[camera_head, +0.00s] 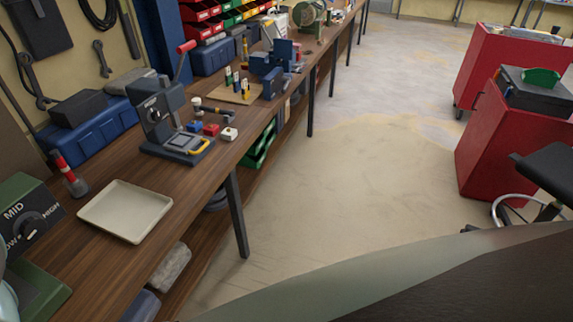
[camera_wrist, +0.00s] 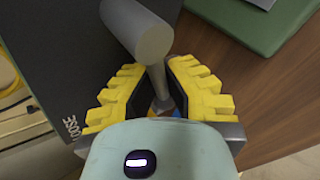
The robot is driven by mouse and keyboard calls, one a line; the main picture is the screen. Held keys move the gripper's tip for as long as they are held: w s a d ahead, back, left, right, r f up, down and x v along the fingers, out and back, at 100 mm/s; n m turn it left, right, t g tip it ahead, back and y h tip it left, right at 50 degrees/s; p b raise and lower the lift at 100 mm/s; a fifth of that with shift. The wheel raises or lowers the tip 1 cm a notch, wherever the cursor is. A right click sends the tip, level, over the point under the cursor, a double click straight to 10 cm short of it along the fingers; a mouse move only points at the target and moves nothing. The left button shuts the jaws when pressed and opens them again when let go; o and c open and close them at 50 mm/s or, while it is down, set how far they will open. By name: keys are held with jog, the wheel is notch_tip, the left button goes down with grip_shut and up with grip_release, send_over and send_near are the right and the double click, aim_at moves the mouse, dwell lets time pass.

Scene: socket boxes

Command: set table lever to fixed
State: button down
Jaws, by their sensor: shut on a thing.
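In the wrist view, my gripper (camera_wrist: 161,98) has its yellow ridged fingers on both sides of the table lever (camera_wrist: 147,38), a grey rod with a thick round end. The fingers are closed around the thin part of the lever. A dark panel (camera_wrist: 60,60) stands beside it on the left, with lettering that reads "OOSE", its first letter cut off or hidden. No "fixed" marking is visible. In the head view, a green machine (camera_head: 22,205) with a LOW, MID, HIGH dial stands at the left edge. My gripper does not show there.
The wooden workbench (camera_head: 110,262) runs along the left, with a beige tray (camera_head: 126,211) and a press with a red-tipped lever (camera_head: 163,112). A green base (camera_wrist: 262,22) lies at upper right in the wrist view. Red cabinets (camera_head: 500,150) stand right; the floor between is open.

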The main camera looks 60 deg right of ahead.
jog(key=c, duration=1.3)
grip_release()
jog(key=shift+s, duration=0.15)
jog(key=shift+v, duration=5.95)
jog(key=shift+r, duration=0.1)
